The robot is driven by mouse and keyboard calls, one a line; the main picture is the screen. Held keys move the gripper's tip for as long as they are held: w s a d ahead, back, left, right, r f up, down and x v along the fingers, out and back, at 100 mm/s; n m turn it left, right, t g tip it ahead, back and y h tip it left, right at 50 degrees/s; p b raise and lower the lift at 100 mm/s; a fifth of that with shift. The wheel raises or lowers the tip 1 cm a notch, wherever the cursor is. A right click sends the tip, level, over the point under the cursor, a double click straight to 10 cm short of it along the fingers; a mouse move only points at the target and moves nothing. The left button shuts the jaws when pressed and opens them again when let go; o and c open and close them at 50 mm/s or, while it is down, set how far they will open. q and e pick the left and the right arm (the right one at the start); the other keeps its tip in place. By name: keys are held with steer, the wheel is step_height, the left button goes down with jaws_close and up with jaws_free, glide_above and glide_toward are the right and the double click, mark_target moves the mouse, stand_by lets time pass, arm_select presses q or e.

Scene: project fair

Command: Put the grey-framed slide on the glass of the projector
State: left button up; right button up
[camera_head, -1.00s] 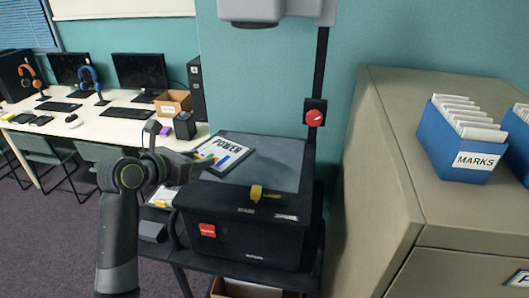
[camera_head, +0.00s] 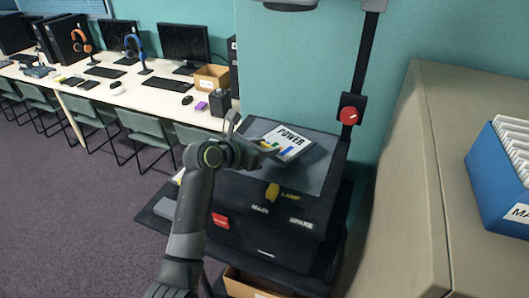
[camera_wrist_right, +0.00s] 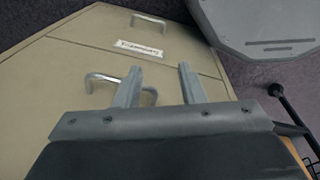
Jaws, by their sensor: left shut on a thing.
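The slide (camera_head: 296,144) has a pale grey frame and shows the word POWER with coloured bars. My left gripper (camera_head: 268,149) is shut on its left edge. The slide is over the back left part of the projector's glass (camera_head: 317,176), a grey plate on top of the black projector body (camera_head: 262,238). I cannot tell whether the slide touches the glass. My right gripper (camera_wrist_right: 159,84) shows only in the right wrist view, open and empty, with the tan cabinet behind it.
The projector's post with a red knob (camera_head: 349,115) rises at the glass's back right. A yellow lamp switch (camera_head: 272,192) is on the front. A tan cabinet (camera_head: 418,190) with a blue card box (camera_head: 497,190) stands at right. A desk with computers (camera_head: 150,95) is at left.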

arm_select(q)
steer(key=shift+f, duration=0.75)
steer(key=shift+a+f, duration=0.1)
steer(key=shift+f, duration=0.3)
arm_select(e)
steer(key=shift+w+d+r, duration=0.25)
steer(key=shift+w+d, duration=0.2)
steer(key=shift+w, duration=0.25)
arm_select(q)
steer(key=shift+f, duration=0.1)
arm_select(e)
steer(key=shift+r, duration=0.1)
arm_select(q)
steer(key=o, duration=1.1)
steer(key=shift+c, duration=0.2)
arm_select(e)
steer(key=shift+s, duration=0.25)
steer(key=shift+a, duration=0.1)
